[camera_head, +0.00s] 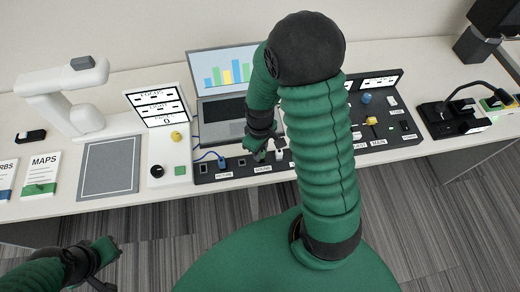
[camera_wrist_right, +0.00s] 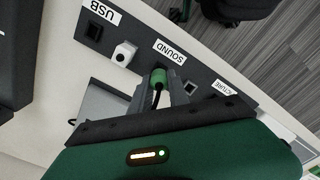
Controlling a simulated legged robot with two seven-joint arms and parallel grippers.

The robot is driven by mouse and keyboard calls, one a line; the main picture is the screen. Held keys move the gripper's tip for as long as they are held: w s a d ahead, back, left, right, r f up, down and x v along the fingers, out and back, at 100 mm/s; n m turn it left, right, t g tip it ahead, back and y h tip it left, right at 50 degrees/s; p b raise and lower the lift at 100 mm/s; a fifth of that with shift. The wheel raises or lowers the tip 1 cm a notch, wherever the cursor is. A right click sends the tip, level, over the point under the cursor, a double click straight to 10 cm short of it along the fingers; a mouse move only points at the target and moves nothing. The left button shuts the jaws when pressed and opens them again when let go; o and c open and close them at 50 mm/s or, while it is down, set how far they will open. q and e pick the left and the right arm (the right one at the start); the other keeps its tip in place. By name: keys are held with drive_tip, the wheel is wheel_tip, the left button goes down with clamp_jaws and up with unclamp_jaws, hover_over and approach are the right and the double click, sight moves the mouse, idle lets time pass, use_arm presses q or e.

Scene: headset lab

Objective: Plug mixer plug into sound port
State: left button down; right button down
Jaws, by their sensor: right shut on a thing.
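The green mixer plug (camera_wrist_right: 158,76) with its black cable is between the fingers of my right gripper (camera_wrist_right: 163,92), which is shut on it. The plug is right beside the SOUND label (camera_wrist_right: 169,51); the sound port is hidden by plug and fingers, so I cannot tell whether the plug is in it. In the head view my right gripper (camera_head: 260,148) is low over the dark port panel (camera_head: 205,178), just behind the SOUND label (camera_head: 262,169). The plug is too small to make out there. My left gripper (camera_head: 106,266) is open and empty at the lower left, off the table.
A laptop (camera_head: 225,85) is behind, a blue plug (camera_head: 221,162) at left. A mixer console (camera_head: 375,120) stands right.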

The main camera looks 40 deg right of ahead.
drive_tip(key=shift+f+b, duration=0.65)
drive_tip(key=shift+f, duration=0.3)
drive_tip(key=c, duration=1.2)
unclamp_jaws()
drive_tip(key=shift+o, duration=0.2)
drive_tip(key=shift+r, duration=0.1)
wheel_tip(320, 180, up, 16)
drive_tip(key=p, duration=0.3)
drive_tip(key=shift+r, duration=0.25)
